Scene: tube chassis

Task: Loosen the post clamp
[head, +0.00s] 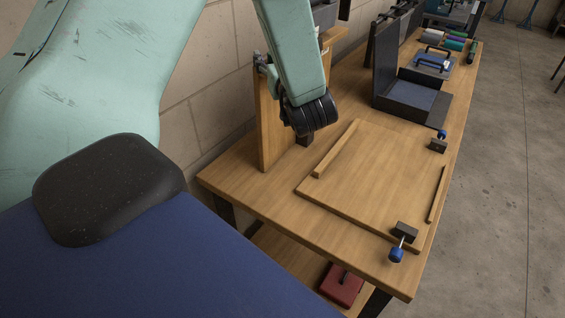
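No thing in the head view is plainly the post clamp. A small grey metal fitting (262,66) sits at the upper edge of an upright wooden panel (272,125), partly behind a teal arm link; I cannot tell whether it is a clamp. Two dark clamps with blue knobs sit along the bench's right side: a near one (404,233) at the board's front corner and a far one (438,145) near the board's back corner. The teal link ends in a black ribbed joint in front of the panel. No gripper fingers show.
A flat wooden board (375,185) with raised strips lies on the wooden bench (240,190). A red object (341,285) is below the bench. Concrete floor at right is open.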

